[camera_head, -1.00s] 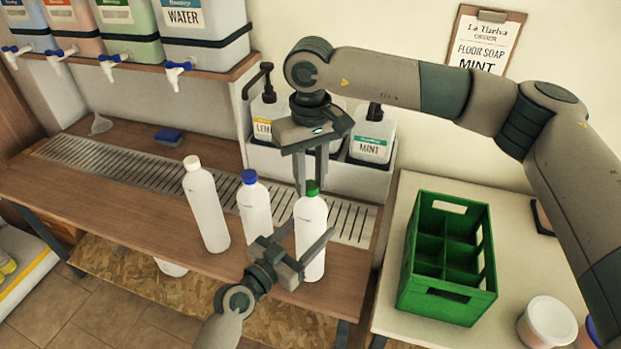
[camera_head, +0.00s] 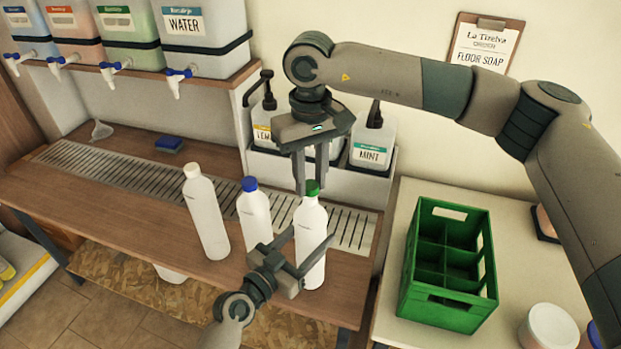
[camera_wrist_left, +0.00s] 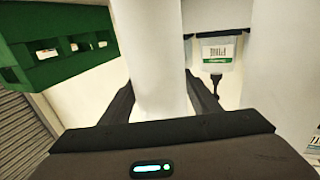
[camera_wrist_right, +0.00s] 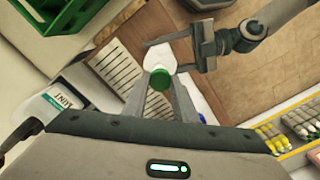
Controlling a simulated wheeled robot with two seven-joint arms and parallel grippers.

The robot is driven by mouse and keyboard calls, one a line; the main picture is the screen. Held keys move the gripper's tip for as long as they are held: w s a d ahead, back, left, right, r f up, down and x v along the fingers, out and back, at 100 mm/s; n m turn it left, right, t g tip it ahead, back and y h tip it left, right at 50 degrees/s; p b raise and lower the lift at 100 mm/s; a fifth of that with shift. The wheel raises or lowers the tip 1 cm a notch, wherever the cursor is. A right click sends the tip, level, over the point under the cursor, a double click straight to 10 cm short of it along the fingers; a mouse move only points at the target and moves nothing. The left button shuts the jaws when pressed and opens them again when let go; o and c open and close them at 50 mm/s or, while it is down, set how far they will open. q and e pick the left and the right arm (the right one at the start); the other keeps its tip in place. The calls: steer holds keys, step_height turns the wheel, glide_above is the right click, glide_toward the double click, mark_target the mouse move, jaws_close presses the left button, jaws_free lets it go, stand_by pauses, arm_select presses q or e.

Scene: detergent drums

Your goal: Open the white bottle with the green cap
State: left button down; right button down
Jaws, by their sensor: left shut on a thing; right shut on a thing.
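The white bottle with the green cap (camera_head: 311,247) stands upright at the right end of the wooden bench. My left gripper (camera_head: 312,252) is shut on the bottle's body from the front; the bottle's body fills the middle of the left wrist view (camera_wrist_left: 156,60). My right gripper (camera_head: 310,186) comes from above and is shut on the green cap (camera_head: 313,188), with a finger on each side. The cap also shows between the fingertips in the right wrist view (camera_wrist_right: 160,79). The cap sits on the bottle's neck.
A blue-capped bottle (camera_head: 254,212) stands close on the left, and a white-capped bottle (camera_head: 206,215) farther left. Pump dispensers (camera_head: 372,143) stand behind in a white holder. A green crate (camera_head: 450,312) stands on the table to the right. Tapped containers (camera_head: 205,55) sit on the upper shelf.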

mark_target(311, 185)
steer(key=shift+r, duration=2)
arm_select(q)
steer(key=c, duration=0.6)
jaws_free()
steer(key=shift+o, duration=0.2)
arm_select(e)
step_height(311, 185, down, 3)
steer(key=b, duration=0.2)
steer(key=shift+r+b, duration=0.15)
steer(key=shift+b, duration=0.2)
arm_select(q)
steer(key=v, duration=1.2)
